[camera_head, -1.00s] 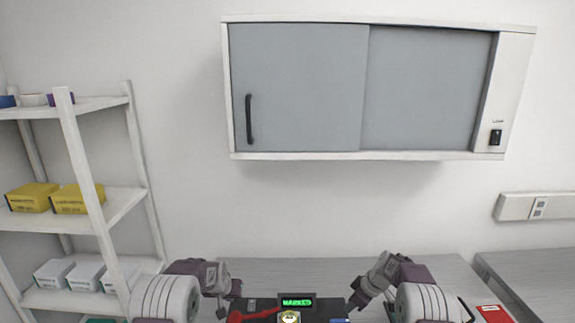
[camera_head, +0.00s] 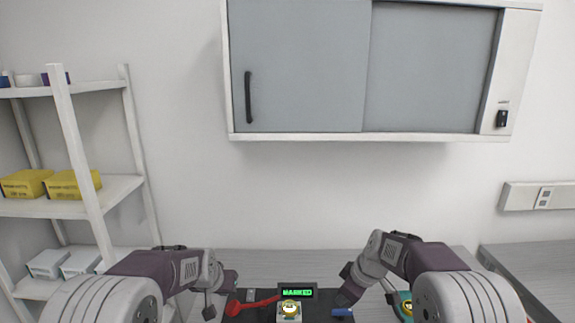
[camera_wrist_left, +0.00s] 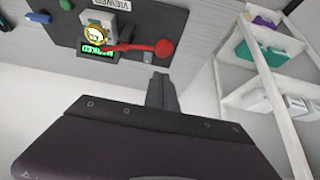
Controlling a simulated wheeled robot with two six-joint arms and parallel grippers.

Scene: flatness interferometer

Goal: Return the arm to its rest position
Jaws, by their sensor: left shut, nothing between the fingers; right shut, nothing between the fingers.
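My left gripper (camera_head: 209,309) hangs at the lower left of the head view, left of the dark instrument panel. Its shut fingers (camera_wrist_left: 161,92) show in the left wrist view with nothing between them. My right gripper (camera_head: 346,294) is shut and empty, pointing down at the panel's right side near a blue part (camera_head: 342,312). The dark instrument panel (camera_head: 262,313) carries a lit green "MARKED" display (camera_head: 297,292), a red lever (camera_head: 235,307) and a yellow round emblem (camera_head: 289,307). The panel's lower part is cut off by the frame.
A wall cabinet (camera_head: 300,70) with grey sliding doors hangs above. A white shelf (camera_head: 95,190) with yellow boxes (camera_head: 72,184) and white boxes stands left. A grey bench (camera_head: 530,258) is at right. A teal object (camera_head: 404,304) lies by my right arm.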

